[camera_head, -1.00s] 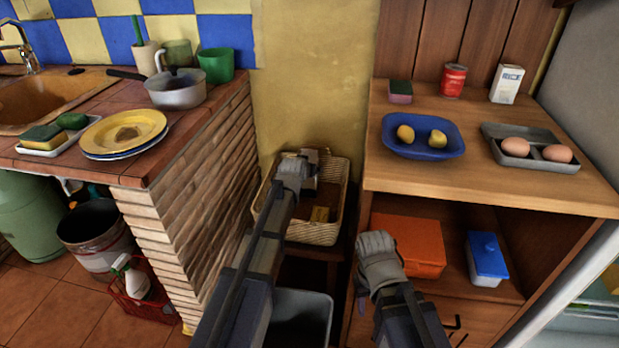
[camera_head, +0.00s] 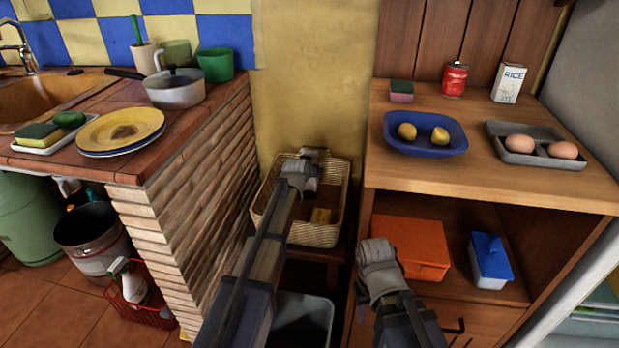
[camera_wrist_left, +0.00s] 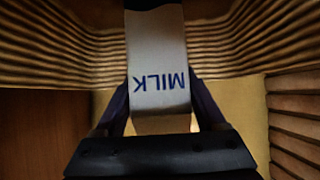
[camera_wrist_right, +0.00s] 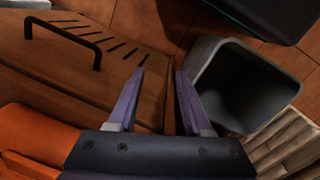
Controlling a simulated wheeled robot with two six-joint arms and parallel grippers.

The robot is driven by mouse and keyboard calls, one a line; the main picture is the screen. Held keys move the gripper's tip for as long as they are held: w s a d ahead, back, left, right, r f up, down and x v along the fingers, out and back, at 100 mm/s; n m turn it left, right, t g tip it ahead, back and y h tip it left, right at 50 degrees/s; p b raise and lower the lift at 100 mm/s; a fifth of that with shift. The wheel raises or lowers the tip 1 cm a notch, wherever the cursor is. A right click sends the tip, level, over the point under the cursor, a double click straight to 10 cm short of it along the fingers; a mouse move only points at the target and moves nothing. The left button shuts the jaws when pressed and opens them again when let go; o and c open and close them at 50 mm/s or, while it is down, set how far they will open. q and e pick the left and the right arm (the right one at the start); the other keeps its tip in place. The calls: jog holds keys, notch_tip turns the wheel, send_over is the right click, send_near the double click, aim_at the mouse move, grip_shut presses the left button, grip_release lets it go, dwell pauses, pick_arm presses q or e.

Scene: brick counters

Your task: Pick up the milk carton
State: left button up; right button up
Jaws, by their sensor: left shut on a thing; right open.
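The white milk carton (camera_wrist_left: 158,45), with blue MILK lettering that reads upside down, is in the left wrist view. My left gripper (camera_wrist_left: 160,110) is shut on it, with a finger at each side. In the head view my left gripper (camera_head: 312,168) is over the wicker basket (camera_head: 318,236), and the wrist hides most of the carton there. Wicker walls surround the carton in the left wrist view; I cannot tell whether it touches the basket's bottom. My right gripper (camera_wrist_right: 160,76) is open and empty, pointing down in front of the wooden cabinet.
The brick counter (camera_head: 185,195) stands close on the left, the wooden cabinet (camera_head: 440,185) on the right. A grey bin (camera_wrist_right: 235,95) is below. An orange box (camera_head: 410,248) and blue-lidded box (camera_head: 490,262) sit on the shelf.

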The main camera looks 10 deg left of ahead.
pick_arm(q)
grip_shut()
dwell(0.5)
